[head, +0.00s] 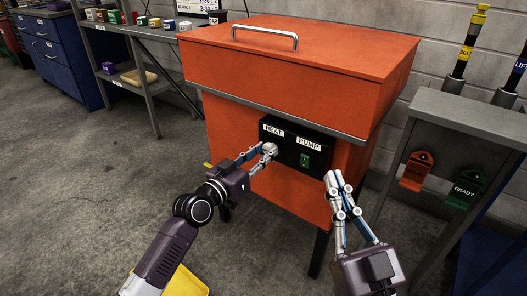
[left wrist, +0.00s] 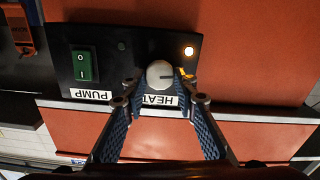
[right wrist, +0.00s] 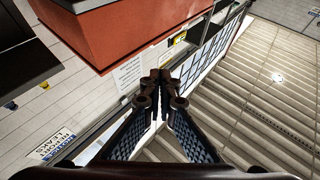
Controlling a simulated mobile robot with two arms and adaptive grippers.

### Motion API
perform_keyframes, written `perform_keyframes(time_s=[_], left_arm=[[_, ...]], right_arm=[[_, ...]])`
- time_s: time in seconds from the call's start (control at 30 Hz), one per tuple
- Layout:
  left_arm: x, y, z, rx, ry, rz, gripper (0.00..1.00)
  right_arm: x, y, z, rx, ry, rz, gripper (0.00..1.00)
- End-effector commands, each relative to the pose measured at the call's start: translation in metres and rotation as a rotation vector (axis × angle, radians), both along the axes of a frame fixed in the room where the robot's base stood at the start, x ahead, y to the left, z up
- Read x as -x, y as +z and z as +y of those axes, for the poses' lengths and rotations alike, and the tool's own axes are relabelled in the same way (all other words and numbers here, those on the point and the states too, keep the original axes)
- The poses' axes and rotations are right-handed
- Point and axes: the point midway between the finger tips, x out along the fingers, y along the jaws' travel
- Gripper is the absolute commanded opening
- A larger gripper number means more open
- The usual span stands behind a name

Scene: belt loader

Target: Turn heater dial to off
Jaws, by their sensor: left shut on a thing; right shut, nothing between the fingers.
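The heater dial (head: 270,149) is a pale round knob under the HEAT label (head: 273,129) on the black control panel (head: 318,148) of the orange cabinet. My left gripper (head: 266,154) is shut on the dial, with its fingertips at the knob's sides. In the left wrist view the dial (left wrist: 160,74) shows a dark pointer line toward the picture's right, near a small orange mark (left wrist: 184,73). A lamp (left wrist: 189,51) on the panel is lit. My right gripper (head: 335,181) is shut and empty, in front of the cabinet, right of the panel.
A green PUMP switch (head: 304,160) sits right of the dial on the same panel. A grey stand (head: 450,112) with orange and green READY holders is at the right. A metal shelf (head: 150,60) with small containers stands at the back left.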

Motion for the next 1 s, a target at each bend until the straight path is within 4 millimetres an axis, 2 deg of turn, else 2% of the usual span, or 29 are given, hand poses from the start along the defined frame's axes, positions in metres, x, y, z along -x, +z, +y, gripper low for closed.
perform_keyframes(time_s=[0.2,0.47,1.0], left_arm=[[0.0,0.001,0.001,0.151,0.001,0.111,0.02],[-0.001,0.001,0.001,0.352,0.001,0.256,0.02],[-0.002,-0.001,0.002,0.768,0.001,0.559,0.02]], right_arm=[[-0.012,-0.03,-0.001,0.042,-0.009,0.152,0.0],[-0.018,-0.069,-0.004,0.088,-0.018,0.326,0.0],[-0.008,-0.143,-0.016,0.171,-0.039,0.654,0.0]])
